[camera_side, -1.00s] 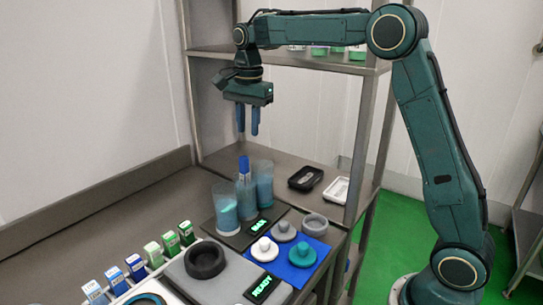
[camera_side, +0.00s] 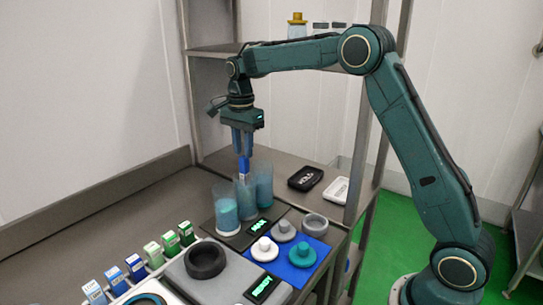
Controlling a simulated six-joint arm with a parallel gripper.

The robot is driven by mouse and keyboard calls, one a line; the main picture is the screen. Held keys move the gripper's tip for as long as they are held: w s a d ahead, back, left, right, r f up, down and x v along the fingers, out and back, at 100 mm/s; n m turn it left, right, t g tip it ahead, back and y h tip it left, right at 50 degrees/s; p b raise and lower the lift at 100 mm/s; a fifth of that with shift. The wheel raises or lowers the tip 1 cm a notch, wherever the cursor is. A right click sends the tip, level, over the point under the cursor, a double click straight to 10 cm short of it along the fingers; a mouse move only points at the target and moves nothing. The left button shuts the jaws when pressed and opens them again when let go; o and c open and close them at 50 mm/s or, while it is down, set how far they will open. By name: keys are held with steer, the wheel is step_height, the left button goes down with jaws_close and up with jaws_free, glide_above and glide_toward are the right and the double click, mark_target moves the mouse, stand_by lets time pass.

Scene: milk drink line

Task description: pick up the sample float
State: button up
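The sample float appears to be the slim piece with a blue top (camera_side: 244,166), upright in the middle one of three clear cylinders with blue liquid. Its lower part is hard to make out inside the cylinder. My gripper (camera_side: 243,155) points straight down right above it. Its two fingers show a gap between them, and their tips are at about the height of the blue top. I cannot tell whether they touch it.
Clear cylinders stand close on the left (camera_side: 226,212) and right (camera_side: 264,185) of the float. A blue mat (camera_side: 293,272) with knobbed pieces lies in front. Black (camera_side: 305,179) and white (camera_side: 336,191) trays lie to the right. A shelf (camera_side: 290,58) is behind my arm.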

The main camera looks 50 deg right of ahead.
mark_target(244, 159)
steer(key=shift+f, duration=1.9)
steer(key=shift+d+f, duration=0.1)
steer(key=shift+f, duration=2.5)
jaws_close()
